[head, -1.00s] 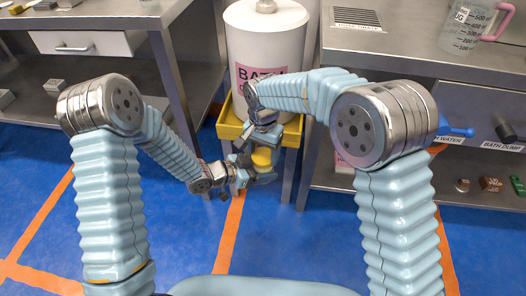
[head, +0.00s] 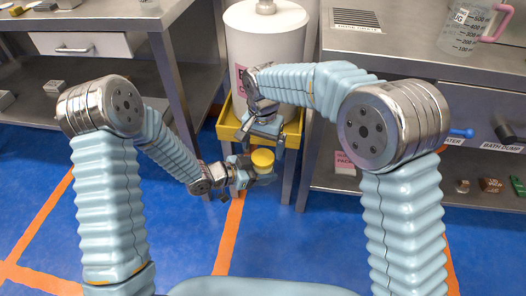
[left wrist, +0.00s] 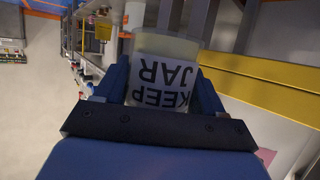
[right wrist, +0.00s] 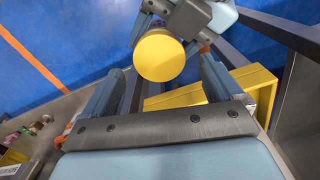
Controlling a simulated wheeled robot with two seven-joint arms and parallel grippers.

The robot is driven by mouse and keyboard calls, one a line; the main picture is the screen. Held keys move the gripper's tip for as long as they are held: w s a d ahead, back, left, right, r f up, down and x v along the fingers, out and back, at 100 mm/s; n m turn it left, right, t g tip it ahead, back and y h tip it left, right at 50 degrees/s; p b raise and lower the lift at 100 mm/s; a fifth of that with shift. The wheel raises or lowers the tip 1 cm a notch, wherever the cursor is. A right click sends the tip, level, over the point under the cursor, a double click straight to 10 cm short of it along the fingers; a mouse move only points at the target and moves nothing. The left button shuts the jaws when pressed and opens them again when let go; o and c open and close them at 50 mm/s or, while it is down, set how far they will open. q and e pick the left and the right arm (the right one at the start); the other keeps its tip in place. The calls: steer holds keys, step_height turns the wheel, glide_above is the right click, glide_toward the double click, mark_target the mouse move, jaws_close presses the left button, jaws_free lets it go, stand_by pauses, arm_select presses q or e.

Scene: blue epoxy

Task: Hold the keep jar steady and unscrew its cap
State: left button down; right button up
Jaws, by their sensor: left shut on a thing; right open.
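The keep jar (left wrist: 165,72) is a pale jar with a white label, its lettering upside down in the left wrist view. My left gripper (left wrist: 160,88) is shut on its body, one finger on each side. The cap (head: 262,158) is a round yellow disc at the jar's top, facing up in the head view. In the right wrist view the cap (right wrist: 159,57) hides the jar body beneath it. My right gripper (head: 262,141) is open and empty, just above and behind the cap. Its fingers point towards the cap, one on either side, with gaps.
A yellow tray (head: 229,132) and a large white drum (head: 265,50) stand right behind my grippers. Steel benches with shelves flank them: a jug (head: 470,28) on the right one, small blocks below. The blue floor in front is clear.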

mark_target(263, 156)
steer(key=shift+r, duration=0.75)
step_height(263, 156, up, 3)
steer(key=shift+r+m, duration=0.1)
steer(key=shift+m, duration=0.9)
step_height(263, 156, down, 8)
steer(key=shift+r, duration=0.1)
steer(key=shift+c, duration=0.4)
steer(key=c, duration=1.1)
steer(key=n, duration=0.3)
